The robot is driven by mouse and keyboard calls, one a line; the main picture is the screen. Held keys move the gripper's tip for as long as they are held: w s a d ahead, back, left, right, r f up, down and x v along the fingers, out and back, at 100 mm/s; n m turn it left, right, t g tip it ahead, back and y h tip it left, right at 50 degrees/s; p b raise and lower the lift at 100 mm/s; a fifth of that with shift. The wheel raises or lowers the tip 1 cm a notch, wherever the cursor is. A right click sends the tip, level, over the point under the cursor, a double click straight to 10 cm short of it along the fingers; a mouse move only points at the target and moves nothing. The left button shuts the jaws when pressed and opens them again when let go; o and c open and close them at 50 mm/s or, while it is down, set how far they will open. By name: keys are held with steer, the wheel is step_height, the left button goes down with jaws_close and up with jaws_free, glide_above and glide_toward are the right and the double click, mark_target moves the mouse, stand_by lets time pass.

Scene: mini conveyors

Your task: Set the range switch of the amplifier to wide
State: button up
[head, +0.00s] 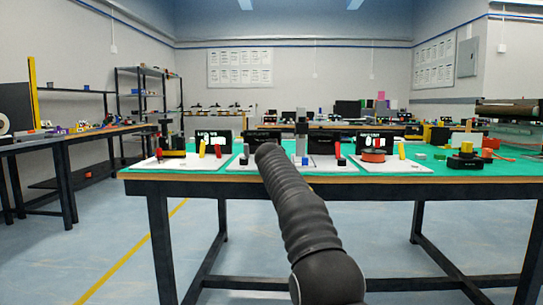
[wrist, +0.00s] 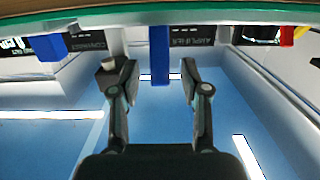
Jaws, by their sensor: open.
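In the wrist view, which looks upside down, a black panel lettered AMPLIFIER (wrist: 193,36) shows near the top. A blue lever (wrist: 160,45) beside this panel extends into the space between the fingers of my gripper (wrist: 158,78). The fingers are open on either side of it, with gaps visible. I cannot tell which setting the lever is at, and no wide marking is readable. In the head view my arm covers part of the bench, and the gripper is hidden.
The green-topped bench (head: 150,174) carries several white boards with black boxes. A grey post (head: 301,130) stands right of my arm, and a red-orange spool (head: 373,155) lies farther right. In the wrist view another black panel (wrist: 88,41) and blue lever (wrist: 53,46) are left.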

steer(key=s+a+r, duration=0.1)
steer(key=s, duration=1)
steer(key=shift+a+r, duration=0.15)
steer(key=shift+a, duration=0.15)
steer(key=s+d+f+n+g+h, duration=0.1)
steer(key=s+f+g, duration=0.1)
steer(key=f, duration=0.4)
steer(key=s+d+f+n+g, duration=0.2)
steer(key=f, duration=0.4)
steer(key=s+d+f+g+p, duration=0.1)
steer(key=s+f+g, duration=0.15)
steer(key=s, duration=0.35)
steer(key=s+d+f+g+p, duration=0.1)
steer(key=s+d+f, duration=0.1)
steer(key=s+f, duration=0.3)
steer(key=s+d+f+g+y+p, duration=0.1)
steer(key=s+f+g+y+p, duration=0.1)
steer(key=s, duration=1.4)
steer(key=s+f+g+y+p, duration=0.1)
steer(key=s+f+g+p, duration=0.15)
steer(key=s, duration=1.25)
steer(key=s+d+r+m+t+p, duration=0.1)
steer(key=s+r+p, duration=0.1)
steer(key=s+r, duration=0.2)
steer(key=shift+s+p, duration=0.3)
steer(key=shift+s, duration=1.3)
